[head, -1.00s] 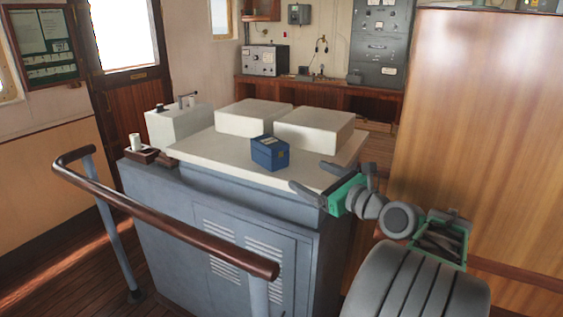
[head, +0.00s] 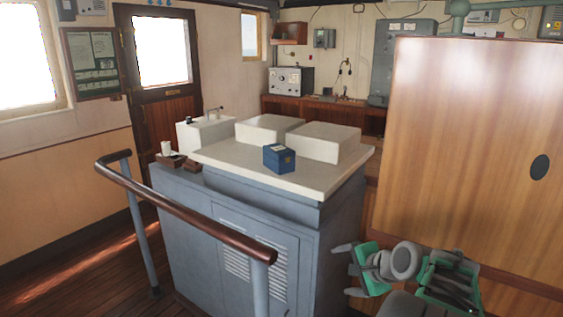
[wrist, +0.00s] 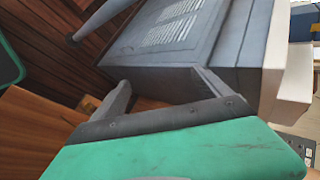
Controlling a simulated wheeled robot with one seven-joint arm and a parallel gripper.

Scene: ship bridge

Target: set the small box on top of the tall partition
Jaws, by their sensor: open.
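The small box (head: 279,158) is dark blue with a small yellowish mark. It sits upright on the pale top of the grey console, close to its front edge, in the head view. The tall partition (head: 470,130) is a varnished wood panel at the right with a dark oval on its face. My gripper (head: 346,270) is open and empty, low beside the console's right side and in front of the partition's lower part. In the wrist view my gripper (wrist: 163,88) shows two spread fingers with the console beyond them.
The grey console (head: 255,200) has two white raised blocks (head: 330,143) behind the box. A brown handrail (head: 190,212) runs along the console's front left. A back desk (head: 325,107) carries radio equipment. Open wooden floor (head: 70,270) lies at the left.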

